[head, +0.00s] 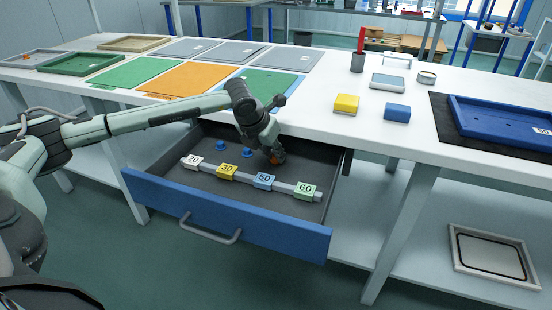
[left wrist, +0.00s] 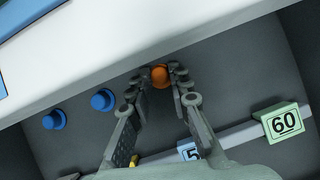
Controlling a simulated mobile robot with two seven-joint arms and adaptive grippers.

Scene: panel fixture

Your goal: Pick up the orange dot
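The orange dot (left wrist: 160,75) is a small round orange piece between the fingertips of my left gripper (left wrist: 161,72). Both fingertips appear to touch its sides, so the gripper looks shut on it. In the head view my left gripper (head: 274,157) reaches down into the open drawer, and the dot is mostly hidden by the fingers. Whether it rests on the drawer floor or is lifted is unclear. My right gripper is not in view.
The drawer (head: 225,213) holds two blue knobs (head: 221,145) and a rail with labelled blocks, including a green 60 block (head: 304,191). The white worktop (head: 320,118) overhangs the drawer's back. A yellow block (head: 346,103) and a blue block (head: 397,112) stand on it.

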